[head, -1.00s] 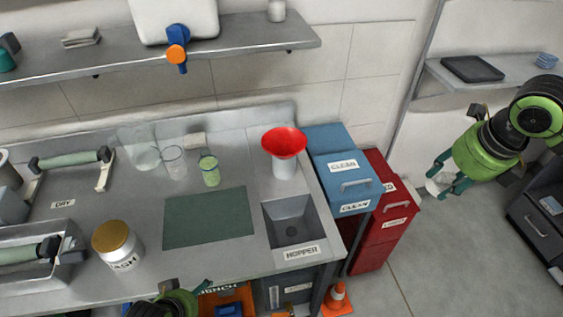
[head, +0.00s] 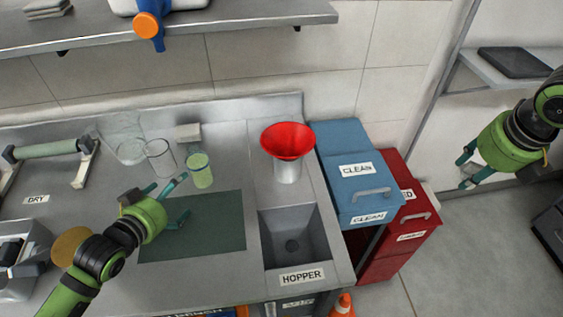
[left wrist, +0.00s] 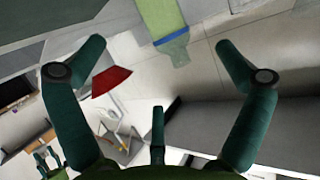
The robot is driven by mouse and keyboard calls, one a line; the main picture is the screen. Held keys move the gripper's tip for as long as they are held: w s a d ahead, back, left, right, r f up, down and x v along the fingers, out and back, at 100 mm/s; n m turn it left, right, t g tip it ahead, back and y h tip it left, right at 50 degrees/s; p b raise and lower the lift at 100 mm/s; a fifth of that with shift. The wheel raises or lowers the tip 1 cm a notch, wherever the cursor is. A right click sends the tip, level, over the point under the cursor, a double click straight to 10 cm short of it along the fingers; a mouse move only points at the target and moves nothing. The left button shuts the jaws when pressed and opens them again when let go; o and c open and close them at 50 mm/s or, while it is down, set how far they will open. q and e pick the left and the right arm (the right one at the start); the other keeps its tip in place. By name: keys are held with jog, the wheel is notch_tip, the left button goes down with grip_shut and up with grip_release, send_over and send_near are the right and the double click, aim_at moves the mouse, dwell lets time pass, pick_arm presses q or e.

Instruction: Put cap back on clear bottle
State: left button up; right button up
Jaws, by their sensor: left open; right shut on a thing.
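A clear bottle with pale green contents (head: 200,172) stands upright on the bench behind the dark green mat. In the left wrist view the bottle (left wrist: 164,22) shows tilted by the camera, with a blue band and a clear neck; I see no cap on it. My left gripper (head: 181,200) is open and empty over the mat, just in front of the bottle.
Clear glass vessels (head: 160,160) stand left of the bottle, with a small pale block (head: 188,132) behind. A red funnel (head: 287,141) on a pale container stands to the right, behind the hopper basin (head: 294,238). A lidded jar (head: 69,247) is partly behind my left arm.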

aim_at(198, 175)
pick_arm(q)
jog(key=p+x, duration=0.1)
jog(key=x, duration=0.5)
jog(key=shift+w+d+f, duration=0.1)
jog(key=shift+w+f, duration=0.1)
jog(key=shift+w, duration=0.15)
pick_arm(e)
jog(key=shift+w+r, duration=0.1)
jog(key=shift+r, duration=0.4)
pick_arm(q)
jog(key=shift+f, duration=0.1)
jog(key=shift+w, duration=0.2)
pick_arm(e)
jog(key=shift+r, duration=0.15)
pick_arm(q)
jog(key=x, duration=0.1)
jog(key=p+x, duration=0.1)
jog(key=x, duration=0.3)
jog(key=shift+s+d+f, duration=0.15)
jog(key=shift+d+f, duration=0.05)
jog(key=shift+d, duration=0.1)
pick_arm(e)
jog(key=shift+r, duration=0.45)
pick_arm(q)
jog(key=shift+s, duration=0.1)
